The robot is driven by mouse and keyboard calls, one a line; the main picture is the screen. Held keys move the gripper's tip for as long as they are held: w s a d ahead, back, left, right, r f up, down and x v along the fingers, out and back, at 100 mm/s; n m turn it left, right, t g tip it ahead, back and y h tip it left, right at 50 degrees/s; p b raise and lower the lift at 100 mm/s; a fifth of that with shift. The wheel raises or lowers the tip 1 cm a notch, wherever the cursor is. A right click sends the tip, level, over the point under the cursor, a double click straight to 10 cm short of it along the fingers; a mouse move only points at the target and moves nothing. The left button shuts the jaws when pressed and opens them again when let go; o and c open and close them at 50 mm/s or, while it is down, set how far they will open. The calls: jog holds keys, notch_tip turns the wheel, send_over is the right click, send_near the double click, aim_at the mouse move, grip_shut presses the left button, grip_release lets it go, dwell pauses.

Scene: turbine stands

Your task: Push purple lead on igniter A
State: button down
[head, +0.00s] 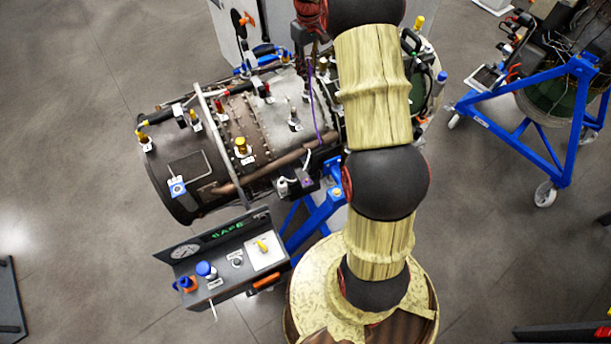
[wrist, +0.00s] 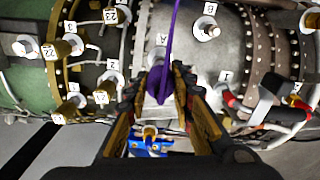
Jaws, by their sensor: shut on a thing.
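The purple lead (wrist: 168,45) hangs down from the top of the wrist view into my gripper (wrist: 162,88). The fingers are shut on its dark purple end (wrist: 160,84). The white tag A (wrist: 162,39) is on the grey casing just beyond the fingertips. Igniter A itself is hidden behind the fingers and the lead, so I cannot tell whether the lead touches it. In the head view the purple lead (head: 315,103) shows as a thin line beside my arm, over the turbine (head: 262,130).
Igniter B (wrist: 207,31) stands to the right of tag A. A red-ended lead (wrist: 237,103) and several tagged fittings crowd the casing. A console (head: 225,255) reading SAFE stands at the turbine's near side. A blue-framed stand (head: 530,130) is on the right. Open floor lies left.

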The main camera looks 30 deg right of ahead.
jog(key=shift+f, duration=0.1)
jog(key=c, duration=1.5)
grip_release()
jog(key=shift+o, duration=0.2)
jog(key=shift+o, duration=0.8)
jog(key=shift+r+p, duration=1.85)
jog(key=shift+r, duration=1.7)
